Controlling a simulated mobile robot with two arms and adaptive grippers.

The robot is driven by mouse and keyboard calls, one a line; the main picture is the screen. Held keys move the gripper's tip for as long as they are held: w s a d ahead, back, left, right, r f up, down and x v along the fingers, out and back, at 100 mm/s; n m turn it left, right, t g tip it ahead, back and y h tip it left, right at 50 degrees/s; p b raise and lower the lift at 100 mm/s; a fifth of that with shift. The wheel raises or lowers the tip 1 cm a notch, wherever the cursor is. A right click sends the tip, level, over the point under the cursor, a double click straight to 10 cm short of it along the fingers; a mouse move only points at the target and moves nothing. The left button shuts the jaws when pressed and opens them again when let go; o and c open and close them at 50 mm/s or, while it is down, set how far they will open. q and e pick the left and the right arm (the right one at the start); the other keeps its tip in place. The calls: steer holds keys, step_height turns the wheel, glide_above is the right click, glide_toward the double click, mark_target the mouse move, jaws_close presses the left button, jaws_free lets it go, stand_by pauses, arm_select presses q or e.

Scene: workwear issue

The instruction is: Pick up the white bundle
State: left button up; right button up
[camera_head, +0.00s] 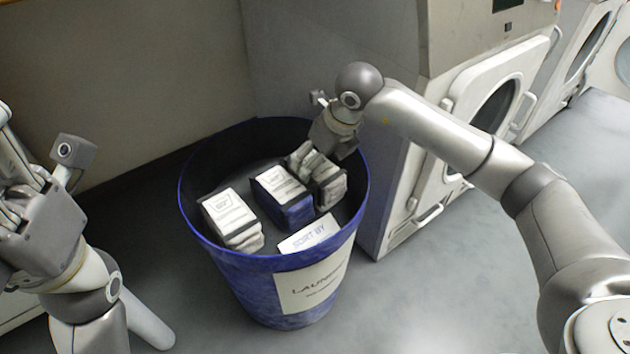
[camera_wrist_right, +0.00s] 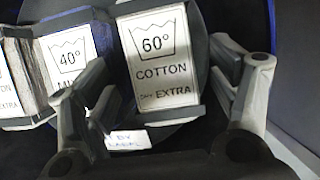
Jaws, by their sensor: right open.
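Three labelled bundles stand in a blue laundry bin. The left one (camera_head: 232,220) has pale, whitish sides in the head view; the middle one (camera_head: 283,197) is blue; the right one (camera_head: 331,188) looks grey. All have white top labels. My right gripper (camera_head: 316,165) reaches into the bin over the right bundle and partly hides it. In the right wrist view, its open fingers (camera_wrist_right: 158,78) lie either side of a bundle labelled 60° cotton (camera_wrist_right: 160,60); contact cannot be told. My left gripper (camera_head: 42,165) is outside the bin, its fingers apart and empty.
A white card (camera_head: 309,235) lies inside near the front wall. Washing machines (camera_head: 495,105) stand close behind and right of the bin. The grey floor (camera_head: 420,290) in front is clear.

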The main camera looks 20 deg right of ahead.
steer(key=shift+b+x, duration=0.4)
steer(key=shift+x, duration=0.75)
steer(key=shift+c, duration=0.4)
steer(key=c, duration=0.9)
